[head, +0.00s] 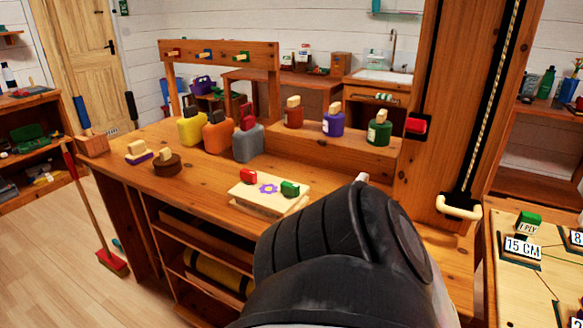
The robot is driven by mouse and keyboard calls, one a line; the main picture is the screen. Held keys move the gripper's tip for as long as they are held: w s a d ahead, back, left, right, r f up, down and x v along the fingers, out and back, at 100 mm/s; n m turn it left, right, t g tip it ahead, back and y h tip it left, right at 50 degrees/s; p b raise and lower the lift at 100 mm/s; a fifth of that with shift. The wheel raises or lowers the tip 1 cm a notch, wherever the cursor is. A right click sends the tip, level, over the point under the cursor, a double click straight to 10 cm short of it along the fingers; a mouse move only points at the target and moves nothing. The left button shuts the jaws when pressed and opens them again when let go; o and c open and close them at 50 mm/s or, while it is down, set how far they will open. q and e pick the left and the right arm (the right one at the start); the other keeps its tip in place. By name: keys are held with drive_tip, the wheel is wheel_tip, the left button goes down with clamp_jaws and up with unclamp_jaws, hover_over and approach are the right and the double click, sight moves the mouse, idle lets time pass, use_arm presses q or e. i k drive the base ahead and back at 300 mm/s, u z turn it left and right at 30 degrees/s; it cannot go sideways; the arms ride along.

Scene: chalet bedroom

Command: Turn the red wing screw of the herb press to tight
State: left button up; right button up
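The herb press (262,205) is a pale, flat wooden block with a purple flower on top. It lies near the front edge of the workbench. The red wing screw (248,176) stands at its left back, and a green wing screw (290,188) stands at its right. A large dark arm link of mine fills the bottom middle, just right of the press, and covers part of the bench. No gripper fingers show clearly. A small pale tip beyond the link is too little to identify.
Yellow, orange and grey containers (248,143) stand behind the press. Several small jars (333,124) stand on a raised shelf. A tall wooden post (450,110) with a rope rises at right. Bare bench top lies left of the press.

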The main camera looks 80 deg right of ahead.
sight(249, 177)
drive_tip(key=k, duration=0.35)
drive_tip(key=z, duration=1.15)
